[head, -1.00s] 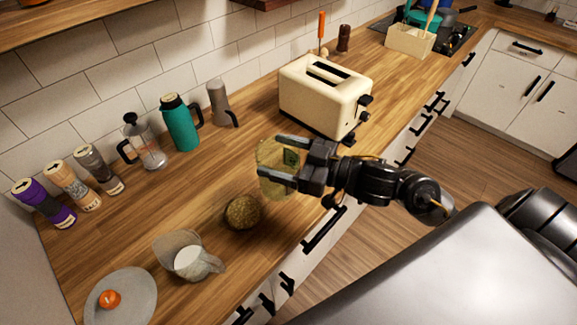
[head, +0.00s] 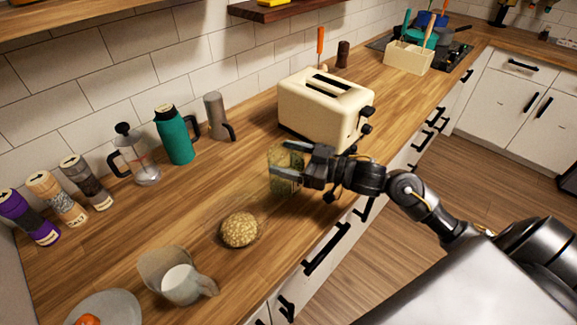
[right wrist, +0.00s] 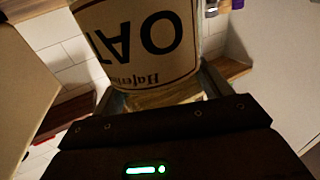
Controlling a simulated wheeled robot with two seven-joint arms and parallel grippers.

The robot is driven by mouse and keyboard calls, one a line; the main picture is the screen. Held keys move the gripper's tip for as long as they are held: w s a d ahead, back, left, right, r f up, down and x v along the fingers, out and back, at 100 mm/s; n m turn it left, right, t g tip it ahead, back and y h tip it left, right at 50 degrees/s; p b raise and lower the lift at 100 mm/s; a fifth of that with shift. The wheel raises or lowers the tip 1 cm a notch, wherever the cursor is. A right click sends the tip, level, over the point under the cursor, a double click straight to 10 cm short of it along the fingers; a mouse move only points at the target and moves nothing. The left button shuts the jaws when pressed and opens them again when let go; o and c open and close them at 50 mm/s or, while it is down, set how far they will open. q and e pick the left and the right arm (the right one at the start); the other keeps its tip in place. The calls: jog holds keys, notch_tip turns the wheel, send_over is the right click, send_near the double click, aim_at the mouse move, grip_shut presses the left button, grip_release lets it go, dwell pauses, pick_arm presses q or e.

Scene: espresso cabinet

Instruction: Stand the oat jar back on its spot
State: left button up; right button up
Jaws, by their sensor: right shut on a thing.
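The oat jar (head: 285,168) is a clear, yellowish-green container between the fingers of my right gripper (head: 292,162), beside the front left of the toaster. In the right wrist view, the jar's pale label (right wrist: 150,40) fills the top and reads "OAT" upside down. My right gripper is shut on the jar, with a finger on each side in the wrist view. The fingers and hand hide part of the jar in the head view. I cannot tell whether its base touches the counter. My left gripper is not in view.
A cream toaster (head: 325,105) stands just behind the jar. A round, grainy tan thing (head: 240,230) and a pale mug (head: 185,285) are nearer the front left. A teal flask (head: 175,135), a press (head: 137,160) and several labelled canisters line the wall. Bare counter lies between.

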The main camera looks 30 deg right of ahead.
notch_tip(320, 180, down, 2)
jog(key=shift+f+p, duration=0.15)
jog(key=shift+p, duration=0.2)
jog(key=shift+f, duration=0.25)
jog(key=shift+f, duration=0.15)
jog(key=o, duration=1.6)
jog(key=b+v, duration=0.2)
jog(key=v, duration=1)
jog(key=shift+b, duration=0.35)
